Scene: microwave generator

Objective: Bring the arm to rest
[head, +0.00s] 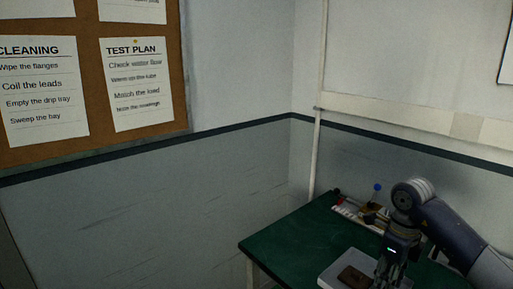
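My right arm comes in from the right edge and bends down over the green-topped table. Its gripper (390,270) points down at the right side of a pale grey tray-like piece (333,273). A small dark brown block (354,278) is on that piece, just left of the gripper. The fingertips are dark and small near the bottom edge, so I cannot tell if they are open, or if they touch anything. My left gripper is not in view.
The green table (290,237) has clear room at its left. At its back, a pale holder (350,212) carries small items, one with a blue ball (377,187). A corkboard (94,133) with printed sheets hangs on the left wall. A pale vertical pipe (318,150) stands in the corner.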

